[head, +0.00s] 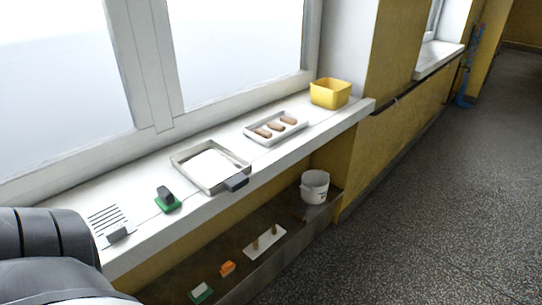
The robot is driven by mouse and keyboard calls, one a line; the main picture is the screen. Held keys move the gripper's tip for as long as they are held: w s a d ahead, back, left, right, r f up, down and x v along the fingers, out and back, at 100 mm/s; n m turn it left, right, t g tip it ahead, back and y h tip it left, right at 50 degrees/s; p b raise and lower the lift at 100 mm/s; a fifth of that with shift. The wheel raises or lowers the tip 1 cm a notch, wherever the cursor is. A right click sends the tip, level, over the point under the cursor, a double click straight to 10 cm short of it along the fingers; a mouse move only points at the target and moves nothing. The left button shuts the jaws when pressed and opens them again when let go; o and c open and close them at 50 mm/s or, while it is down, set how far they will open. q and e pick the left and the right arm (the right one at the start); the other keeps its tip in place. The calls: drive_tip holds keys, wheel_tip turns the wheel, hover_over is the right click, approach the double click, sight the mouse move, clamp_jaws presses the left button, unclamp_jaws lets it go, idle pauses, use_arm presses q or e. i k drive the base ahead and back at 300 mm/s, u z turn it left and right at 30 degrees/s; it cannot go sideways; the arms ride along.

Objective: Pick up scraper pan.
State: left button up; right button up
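A shallow square pan (190,176) with a pale rim, a white inside and a dark block-like handle on its front edge lies on the white windowsill. I take it to be the scraper pan. The handle sits at the sill's front edge. Nothing is gripping the pan. Neither of my grippers is in view; only dark and light rounded parts of my own body show at the lower left.
The windowsill (146,231) also holds a slotted piece with a dark grip (118,235), a green-based block (167,200), a white tray (258,142) of brown bars and a yellow bin (330,93). A lower shelf carries a white bucket (315,187). Open floor (430,210) lies right.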

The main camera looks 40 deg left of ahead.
sight(213, 168)
drive_tip(key=z, duration=0.05)
drive_tip(key=i, duration=0.35)
drive_tip(key=u, duration=0.9)
